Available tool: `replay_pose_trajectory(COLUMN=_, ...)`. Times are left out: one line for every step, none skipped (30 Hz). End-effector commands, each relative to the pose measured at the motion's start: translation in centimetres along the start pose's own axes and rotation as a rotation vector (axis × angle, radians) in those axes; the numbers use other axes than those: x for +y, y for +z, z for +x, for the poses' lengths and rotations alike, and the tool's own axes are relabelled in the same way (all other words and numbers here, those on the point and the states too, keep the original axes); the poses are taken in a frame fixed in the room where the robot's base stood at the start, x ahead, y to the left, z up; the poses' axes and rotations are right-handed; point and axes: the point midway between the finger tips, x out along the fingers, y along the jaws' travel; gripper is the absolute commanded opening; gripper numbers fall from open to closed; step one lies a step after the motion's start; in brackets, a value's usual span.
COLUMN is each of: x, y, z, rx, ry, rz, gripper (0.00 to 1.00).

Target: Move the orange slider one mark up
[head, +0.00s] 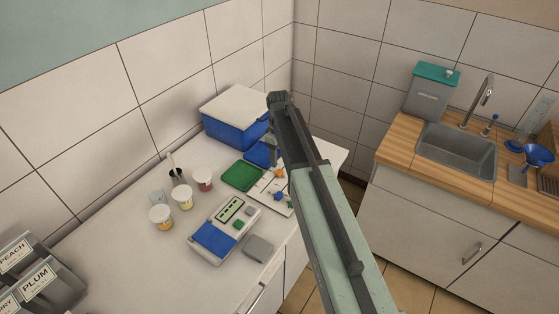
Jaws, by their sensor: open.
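A small orange piece (279,173), which looks like the orange slider, sits on a white panel (266,186) on the counter, just left of my arm. A blue piece (278,195) sits nearer on the same panel. Both are too small to read any marks beside them. My gripper (270,132) is the dark end of the arm, up and beyond the panel in the picture, near the blue box. It is open and apart from the orange piece. My arm hides part of the panel's right side.
A green tray (242,176) lies left of the panel. A scale-like device (222,232) with a blue top, a grey block (258,248) and several small cups stand nearer. A blue box with a white lid (232,128) stands behind. A sink counter (400,150) is at right.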

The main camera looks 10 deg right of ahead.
Motion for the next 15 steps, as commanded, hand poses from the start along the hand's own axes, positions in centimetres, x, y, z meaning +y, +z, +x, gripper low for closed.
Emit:
replay_pose_trajectory(x=0.0, y=0.0, z=0.0, rx=0.000, ry=0.000, rz=-0.001, gripper=0.53)
replay_pose_trajectory(x=0.0, y=0.0, z=0.0, rx=0.000, ry=0.000, rz=-0.001, gripper=0.53)
replay_pose_trajectory(x=0.1, y=0.1, z=0.1, rx=0.000, ry=0.000, rz=0.001, gripper=0.53)
replay_pose_trajectory(x=0.1, y=0.1, z=0.2, rx=0.000, ry=0.000, rz=0.002, gripper=0.53)
replay_pose_trajectory(x=0.1, y=0.2, z=0.3, rx=0.000, ry=0.000, rz=0.003, gripper=0.53)
replay_pose_trajectory(x=0.2, y=0.2, z=0.6, rx=0.000, ry=0.000, rz=0.004, gripper=0.53)
replay_pose_trajectory(x=0.2, y=0.2, z=0.9, rx=0.000, ry=0.000, rz=0.005, gripper=0.53)
replay_pose_trajectory(x=0.3, y=0.3, z=1.2, rx=0.000, ry=0.000, rz=0.006, gripper=0.53)
replay_pose_trajectory(x=0.3, y=0.3, z=1.7, rx=0.000, ry=0.000, rz=0.007, gripper=0.53)
replay_pose_trajectory(x=0.3, y=0.3, z=2.2, rx=0.000, ry=0.000, rz=0.008, gripper=0.53)
replay_pose_trajectory(x=0.4, y=0.4, z=2.7, rx=0.000, ry=0.000, rz=0.008, gripper=0.53)
replay_pose_trajectory(x=0.4, y=0.4, z=3.4, rx=0.000, ry=0.000, rz=0.009, gripper=0.53)
replay_pose_trajectory(x=0.4, y=0.4, z=3.9, rx=0.000, ry=0.000, rz=0.009, gripper=0.53)
replay_pose_trajectory(x=0.4, y=0.5, z=4.5, rx=0.000, ry=0.000, rz=0.010, gripper=0.53)
replay_pose_trajectory(x=0.5, y=0.5, z=5.2, rx=0.000, ry=0.000, rz=0.010, gripper=0.53)
